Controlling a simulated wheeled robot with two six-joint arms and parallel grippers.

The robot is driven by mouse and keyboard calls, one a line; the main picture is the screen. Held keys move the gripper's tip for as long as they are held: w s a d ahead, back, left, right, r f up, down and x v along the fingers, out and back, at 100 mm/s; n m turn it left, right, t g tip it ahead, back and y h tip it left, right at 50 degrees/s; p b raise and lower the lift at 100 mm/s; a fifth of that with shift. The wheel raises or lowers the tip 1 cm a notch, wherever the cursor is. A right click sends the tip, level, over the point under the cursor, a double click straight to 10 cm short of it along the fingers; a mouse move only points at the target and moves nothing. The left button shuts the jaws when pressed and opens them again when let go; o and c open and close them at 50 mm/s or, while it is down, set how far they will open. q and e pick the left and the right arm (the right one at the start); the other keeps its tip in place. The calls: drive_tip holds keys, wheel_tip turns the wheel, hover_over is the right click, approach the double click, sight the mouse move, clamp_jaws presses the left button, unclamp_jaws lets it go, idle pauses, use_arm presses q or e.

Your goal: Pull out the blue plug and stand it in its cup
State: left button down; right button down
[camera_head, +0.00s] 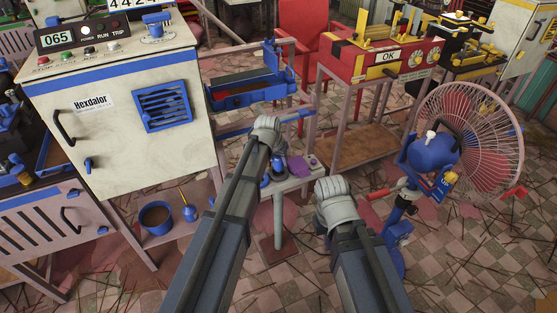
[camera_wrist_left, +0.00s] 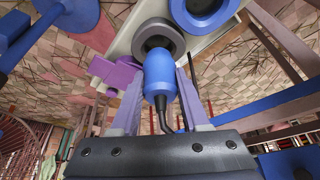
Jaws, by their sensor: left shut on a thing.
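In the left wrist view, the blue plug (camera_wrist_left: 158,75) is a rounded blue body with a dark narrow end, between the two pale purple fingers of my left gripper (camera_wrist_left: 158,95). The gripper is shut on it. The plug's far end overlaps a dark round opening with a grey-blue rim (camera_wrist_left: 160,34); I cannot tell whether it is inside. A blue round cup-like piece (camera_wrist_left: 204,10) is just beside that opening. In the head view, my left gripper (camera_head: 267,140) is over a small pale stand (camera_head: 293,183), its fingers mostly hidden. My right gripper (camera_head: 334,190) is lower right, its fingers hidden.
A purple block (camera_wrist_left: 116,74) sits left of the plug in the wrist view. In the head view, a white cabinet (camera_head: 120,120) stands left, a red bench machine (camera_head: 385,55) behind, and a blue fan (camera_head: 432,152) right. The tiled floor is littered with thin sticks.

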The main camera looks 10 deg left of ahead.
sight(277, 160)
use_arm(q)
drive_tip(key=shift+f+b, duration=1.35)
drive_tip(key=shift+f, duration=0.05)
drive_tip(key=shift+c, duration=1.6)
unclamp_jaws()
drive_tip(key=p+v, duration=0.7)
drive_tip(key=v, duration=0.1)
drive_tip(key=shift+w, duration=0.1)
drive_tip(key=s+d+r+g+y+p, duration=0.1)
drive_tip(key=s+d+r+g+p, duration=0.1)
drive_tip(key=s+r+p, duration=0.8)
drive_tip(key=s+d+r+m+g+y+p, duration=0.1)
drive_tip(key=s+d+r+g+p, duration=0.2)
drive_tip(key=s+r+p, duration=0.7)
drive_tip(key=s+d+p, duration=0.2)
drive_tip(key=s, duration=0.3)
drive_tip(key=shift+s+d+m, duration=0.2)
drive_tip(key=shift+s+m, duration=0.1)
